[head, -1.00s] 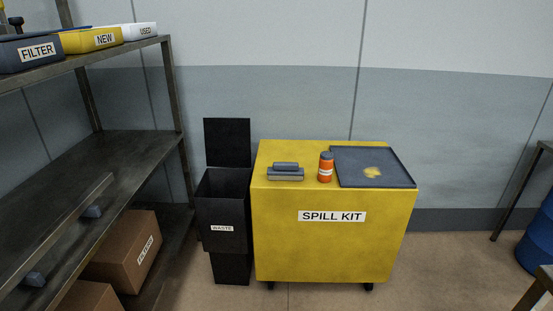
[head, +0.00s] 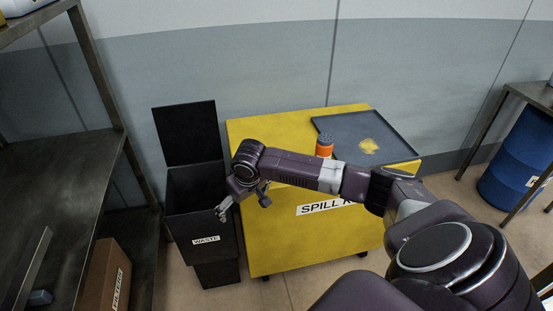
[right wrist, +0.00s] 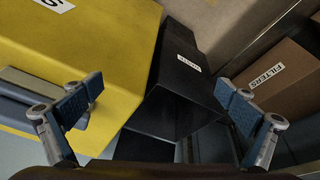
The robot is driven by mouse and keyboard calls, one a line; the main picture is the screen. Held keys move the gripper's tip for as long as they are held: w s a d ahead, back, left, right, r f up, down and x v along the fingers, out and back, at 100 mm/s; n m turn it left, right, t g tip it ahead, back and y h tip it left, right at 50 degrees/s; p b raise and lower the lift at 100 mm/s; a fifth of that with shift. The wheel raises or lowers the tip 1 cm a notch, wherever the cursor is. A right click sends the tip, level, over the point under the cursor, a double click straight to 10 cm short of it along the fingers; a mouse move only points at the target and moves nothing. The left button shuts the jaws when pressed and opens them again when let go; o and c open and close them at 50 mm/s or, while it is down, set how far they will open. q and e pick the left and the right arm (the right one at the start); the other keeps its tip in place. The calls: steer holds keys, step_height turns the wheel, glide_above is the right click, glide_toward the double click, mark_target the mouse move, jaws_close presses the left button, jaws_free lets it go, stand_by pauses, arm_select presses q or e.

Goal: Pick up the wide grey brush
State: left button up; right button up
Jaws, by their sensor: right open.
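The wide grey brush is hidden behind my right arm in the head view. In the right wrist view a grey block that looks like the brush (right wrist: 28,80) lies on the yellow spill kit cabinet top at the left edge, partly covered by a finger. My right gripper (head: 243,207) is open and empty, by the cabinet's front left edge and the waste bin. In the right wrist view the open right gripper (right wrist: 160,103) has its fingers wide apart, with the brush beside the left finger, not between them. My left gripper is out of view.
The black waste bin (head: 205,225) stands with its lid up, left of the yellow cabinet (head: 255,245). An orange canister (head: 324,145) and a dark tray (head: 395,140) are on the cabinet. A metal shelf (head: 55,175) stands at the left and a blue barrel (head: 515,160) at the right.

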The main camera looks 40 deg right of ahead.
steer(key=w+d+r+m, duration=0.1)
steer(key=d+r+m, duration=0.1)
steer(key=d, duration=0.3)
steer(key=w+d+r+m+h, duration=0.1)
steer(key=d+r, duration=0.4)
steer(key=d, duration=0.1)
steer(key=w+d+r+m, duration=0.1)
steer(key=d+r+m, duration=0.1)
steer(key=d+r, duration=0.2)
steer(key=shift+w+d+m, duration=0.15)
steer(key=shift+w+d, duration=0.05)
steer(key=shift+d, duration=0.45)
steer(key=shift+w+d+m, duration=0.15)
steer(key=shift+w+d, duration=0.05)
steer(key=shift+d, duration=0.4)
steer(key=x, duration=0.6)
steer(key=shift+s+d+p, duration=0.1)
steer(key=shift+d+p, duration=0.25)
steer(key=shift+p, duration=0.05)
steer(key=shift+f, duration=0.4)
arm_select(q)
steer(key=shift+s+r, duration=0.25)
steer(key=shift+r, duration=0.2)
arm_select(e)
steer(key=c, duration=1.3)
steer(key=shift+r, duration=0.15)
